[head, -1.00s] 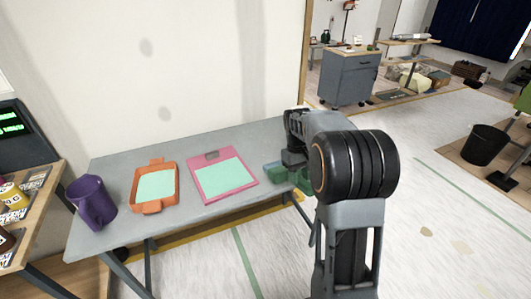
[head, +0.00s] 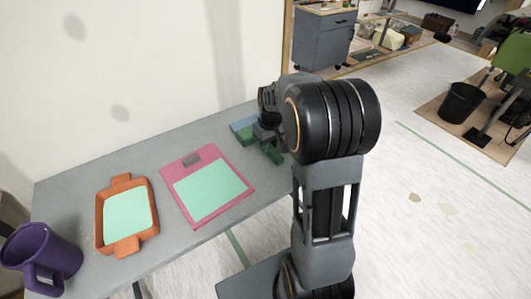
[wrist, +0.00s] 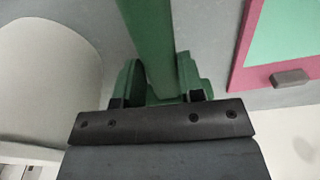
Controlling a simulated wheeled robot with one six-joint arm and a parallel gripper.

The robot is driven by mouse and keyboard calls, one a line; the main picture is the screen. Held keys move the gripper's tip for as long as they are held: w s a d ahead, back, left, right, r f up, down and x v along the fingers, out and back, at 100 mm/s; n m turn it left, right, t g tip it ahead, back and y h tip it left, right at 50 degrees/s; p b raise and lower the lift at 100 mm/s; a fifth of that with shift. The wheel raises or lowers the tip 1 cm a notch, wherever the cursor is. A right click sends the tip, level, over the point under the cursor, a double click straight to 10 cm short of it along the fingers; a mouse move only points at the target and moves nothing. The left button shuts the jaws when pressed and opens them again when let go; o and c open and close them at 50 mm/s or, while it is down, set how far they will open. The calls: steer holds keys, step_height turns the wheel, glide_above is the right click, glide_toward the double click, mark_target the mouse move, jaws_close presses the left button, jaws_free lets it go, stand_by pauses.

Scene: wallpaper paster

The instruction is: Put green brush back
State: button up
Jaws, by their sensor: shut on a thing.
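The green brush shows in the wrist view (wrist: 148,35) as a long green handle running between my gripper's jaws (wrist: 158,85). In the head view my gripper (head: 266,138) is over the right end of the grey table, shut on the brush, and a green part (head: 272,153) shows beneath it. My arm hides much of that area. The brush's bristles cannot be made out.
The grey table (head: 70,185) holds a pink board (head: 166,175) with a mint sheet, an orange tray (head: 152,221) and a purple mug (head: 62,255). A pale curved thing (wrist: 45,80) is at left in the wrist view. Open floor lies to the right, with a black bin (head: 462,103).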

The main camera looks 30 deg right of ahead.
steer(key=shift+f, duration=2.8)
steer(key=o, duration=1)
steer(key=shift+o, duration=0.2)
steer(key=shift+r, duration=0.1)
steer(key=r, duration=0.7)
steer(key=r+p, duration=0.1)
steer(key=r, duration=0.3)
steer(key=shift+s, duration=0.4)
steer(key=s+a+t, duration=0.1)
steer(key=s+a, duration=0.4)
steer(key=s, duration=0.2)
steer(key=s+a+r+m+t, duration=0.1)
steer(key=s+a, duration=0.5)
steer(key=s, duration=0.2)
steer(key=shift+r, duration=0.15)
steer(key=shift+s, duration=0.1)
